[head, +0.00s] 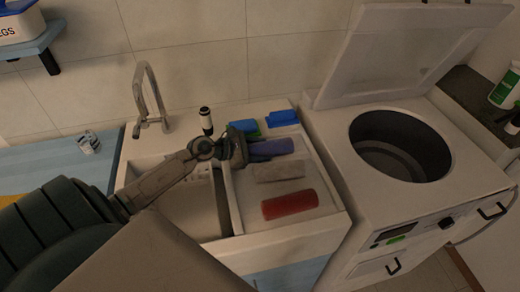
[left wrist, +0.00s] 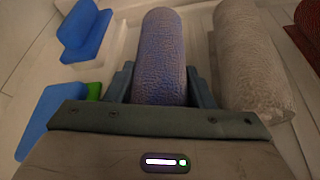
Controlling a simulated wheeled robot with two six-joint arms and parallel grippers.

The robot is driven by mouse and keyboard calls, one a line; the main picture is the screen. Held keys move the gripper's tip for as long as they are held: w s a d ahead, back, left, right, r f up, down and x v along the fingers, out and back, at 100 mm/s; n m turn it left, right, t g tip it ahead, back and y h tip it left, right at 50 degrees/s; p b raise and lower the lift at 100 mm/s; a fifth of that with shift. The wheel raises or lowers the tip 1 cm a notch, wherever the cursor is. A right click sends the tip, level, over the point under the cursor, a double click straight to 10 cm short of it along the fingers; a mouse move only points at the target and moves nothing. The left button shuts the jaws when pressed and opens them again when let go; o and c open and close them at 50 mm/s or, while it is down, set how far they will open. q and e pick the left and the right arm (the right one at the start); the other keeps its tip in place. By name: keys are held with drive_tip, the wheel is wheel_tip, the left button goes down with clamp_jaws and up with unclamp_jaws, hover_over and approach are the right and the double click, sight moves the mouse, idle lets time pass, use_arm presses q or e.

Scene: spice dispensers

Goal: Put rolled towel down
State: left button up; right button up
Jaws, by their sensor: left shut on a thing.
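A rolled purple towel (head: 268,148) is at the back of the white drainboard (head: 322,208) beside the sink. My left gripper (head: 245,148) is shut on its near end. In the left wrist view the purple towel (left wrist: 161,60) lies between the two fingers (left wrist: 160,88). Whether the towel touches the board is hard to tell. A beige rolled towel (head: 279,171) lies beside it, and a red rolled towel (head: 289,204) lies nearer the front. The beige towel (left wrist: 250,60) is right of my gripper in the left wrist view. My right gripper is not in view.
Blue objects (head: 283,117) and a green object (head: 250,130) lie behind the purple towel. The sink basin (head: 190,205) and faucet (head: 148,95) are at left. A top-loading washer (head: 440,215) with its lid up stands right. A dark bottle (head: 206,120) stands behind my left gripper.

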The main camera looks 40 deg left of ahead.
use_arm(q)
drive_tip(key=shift+f, duration=0.25)
drive_tip(key=o, duration=0.7)
drive_tip(key=shift+o, duration=0.3)
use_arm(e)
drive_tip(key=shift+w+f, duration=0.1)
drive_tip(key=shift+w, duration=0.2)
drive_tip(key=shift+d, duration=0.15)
